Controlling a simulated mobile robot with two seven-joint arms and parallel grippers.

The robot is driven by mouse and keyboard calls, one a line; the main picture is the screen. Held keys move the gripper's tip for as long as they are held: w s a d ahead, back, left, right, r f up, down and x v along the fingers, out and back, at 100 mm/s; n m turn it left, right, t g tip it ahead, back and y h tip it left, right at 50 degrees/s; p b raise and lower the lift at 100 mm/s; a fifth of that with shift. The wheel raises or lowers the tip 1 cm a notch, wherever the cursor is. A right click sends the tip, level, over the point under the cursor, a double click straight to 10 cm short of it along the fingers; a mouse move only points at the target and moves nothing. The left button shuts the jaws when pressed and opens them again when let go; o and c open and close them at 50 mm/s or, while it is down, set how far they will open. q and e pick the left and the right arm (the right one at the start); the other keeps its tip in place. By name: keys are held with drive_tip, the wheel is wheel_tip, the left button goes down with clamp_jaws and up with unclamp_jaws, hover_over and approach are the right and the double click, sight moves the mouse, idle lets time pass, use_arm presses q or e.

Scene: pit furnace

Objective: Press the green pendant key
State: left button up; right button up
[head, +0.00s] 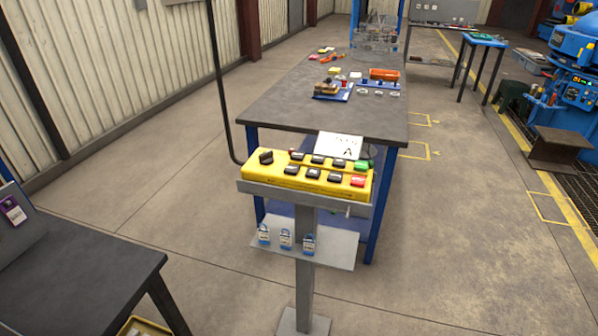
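A yellow pendant box (312,180) lies on a grey tray on top of a grey post in the middle of the head view. Its top carries several black keys, a black knob at the left end, a green key (361,165) at the far right corner and a red key (358,181) at the near right corner. The green key is in plain sight, with nothing on it. Neither of my grippers is in view.
A grey shelf (340,254) with several blue padlocks sticks out from the post. A long workbench (270,103) with parts stands behind it. A dark table (75,270) is at the lower left. A black cable rises from the pendant's left.

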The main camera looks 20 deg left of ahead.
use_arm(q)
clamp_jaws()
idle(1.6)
